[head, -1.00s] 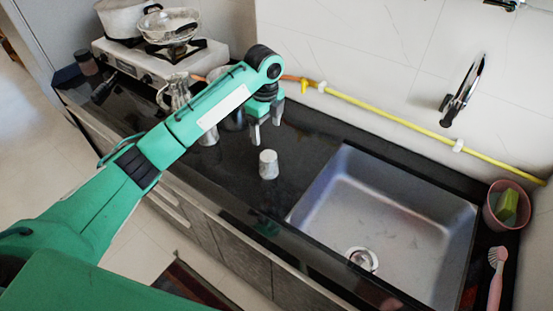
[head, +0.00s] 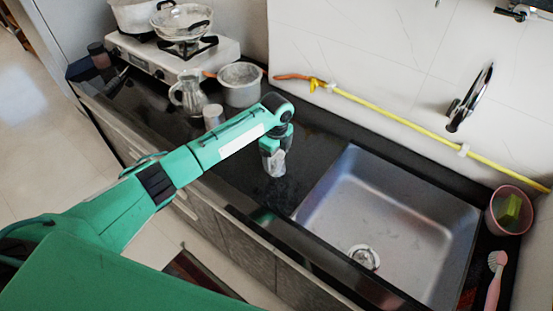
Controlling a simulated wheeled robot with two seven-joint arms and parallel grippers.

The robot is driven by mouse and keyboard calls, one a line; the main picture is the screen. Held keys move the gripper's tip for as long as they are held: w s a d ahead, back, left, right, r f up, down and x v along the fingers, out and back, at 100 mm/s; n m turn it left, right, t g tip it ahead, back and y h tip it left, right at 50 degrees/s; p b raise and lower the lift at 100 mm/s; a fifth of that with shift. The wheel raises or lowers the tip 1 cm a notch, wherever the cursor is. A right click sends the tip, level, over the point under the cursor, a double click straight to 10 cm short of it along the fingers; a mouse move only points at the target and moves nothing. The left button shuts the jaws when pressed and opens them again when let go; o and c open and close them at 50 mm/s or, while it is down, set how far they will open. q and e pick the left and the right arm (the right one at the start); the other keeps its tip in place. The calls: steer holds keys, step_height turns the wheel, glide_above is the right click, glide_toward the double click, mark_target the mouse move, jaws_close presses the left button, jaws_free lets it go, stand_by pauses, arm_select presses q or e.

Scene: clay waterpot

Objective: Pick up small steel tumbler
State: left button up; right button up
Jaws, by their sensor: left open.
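The small steel tumbler (head: 277,170) stands on the black counter to the left of the sink, partly hidden by my gripper. My left gripper (head: 273,158) points down over it, with its fingers around or right beside the tumbler's upper part. The fingers are open; the view is too small to tell whether they touch it. My right gripper is not in view.
The sink (head: 400,215) lies to the right. A second metal cup (head: 213,117), a steel jug (head: 189,95) and a saucepan (head: 241,86) stand behind my arm, near the stove (head: 150,58). A pink tub (head: 510,208) and a brush (head: 495,275) are at the far right.

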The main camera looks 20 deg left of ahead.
arm_select(q)
steer(key=shift+f, duration=0.2)
steer(key=c, duration=1)
steer(key=shift+c, duration=0.4)
steer(key=shift+r, duration=0.1)
